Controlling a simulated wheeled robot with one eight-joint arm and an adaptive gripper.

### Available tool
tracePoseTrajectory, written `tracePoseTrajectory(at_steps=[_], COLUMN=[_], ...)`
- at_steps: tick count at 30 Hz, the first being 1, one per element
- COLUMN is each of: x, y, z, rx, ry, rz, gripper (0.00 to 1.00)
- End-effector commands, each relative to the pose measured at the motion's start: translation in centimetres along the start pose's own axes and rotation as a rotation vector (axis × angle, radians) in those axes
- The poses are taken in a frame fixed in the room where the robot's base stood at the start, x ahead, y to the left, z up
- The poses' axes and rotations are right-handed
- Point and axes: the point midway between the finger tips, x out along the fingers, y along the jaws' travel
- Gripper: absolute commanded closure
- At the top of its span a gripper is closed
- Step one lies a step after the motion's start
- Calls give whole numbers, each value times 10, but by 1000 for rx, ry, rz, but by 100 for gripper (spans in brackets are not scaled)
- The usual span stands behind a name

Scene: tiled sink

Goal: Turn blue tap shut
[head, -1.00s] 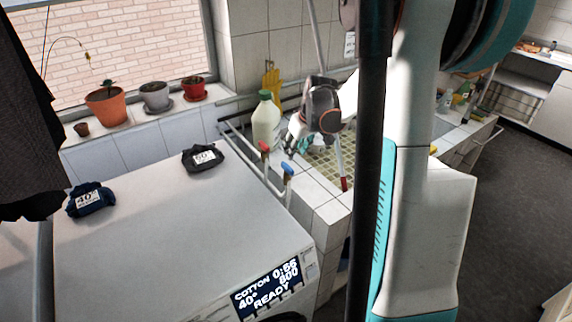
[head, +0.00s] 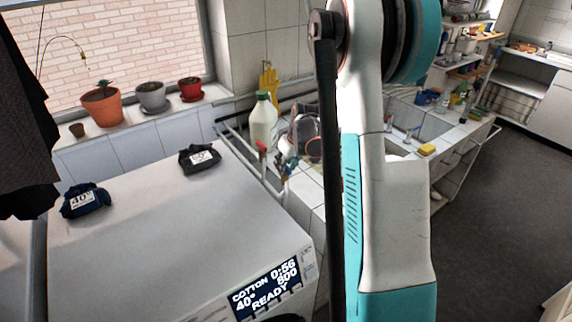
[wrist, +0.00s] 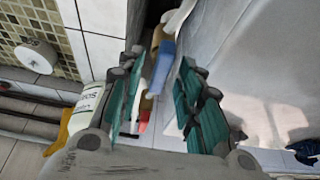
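The blue tap handle (wrist: 161,66) shows in the wrist view between the far ends of my gripper's teal-padded fingers. My gripper (wrist: 162,58) is open, with one finger on each side of the handle. The left finger looks close to it; I cannot tell whether it touches. In the head view my gripper (head: 285,164) is at the taps by the sink's near edge and largely covers the blue handle. The red tap handle (head: 261,146) stands just behind and to the left.
A white bottle (head: 263,122) with a green cap stands behind the taps. The washing machine (head: 165,235) fills the near left, with a dark blue bundle (head: 86,201) and a black bundle (head: 199,159) on top. Pipes (head: 236,138) run along the wall.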

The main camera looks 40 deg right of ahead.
Motion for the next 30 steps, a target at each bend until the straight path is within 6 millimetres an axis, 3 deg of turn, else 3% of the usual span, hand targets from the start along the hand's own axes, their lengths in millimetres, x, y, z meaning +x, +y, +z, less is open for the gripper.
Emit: tracePoseTrajectory(at_steps=[1, 4, 17, 30], x=[0, 0, 0, 1], y=[0, 0, -1, -4], z=[0, 0, 0, 0], rx=[0, 0, 32, 316], ry=[0, 0, 0, 0], rz=[0, 0, 13, 131], gripper=[78, 100, 100, 100])
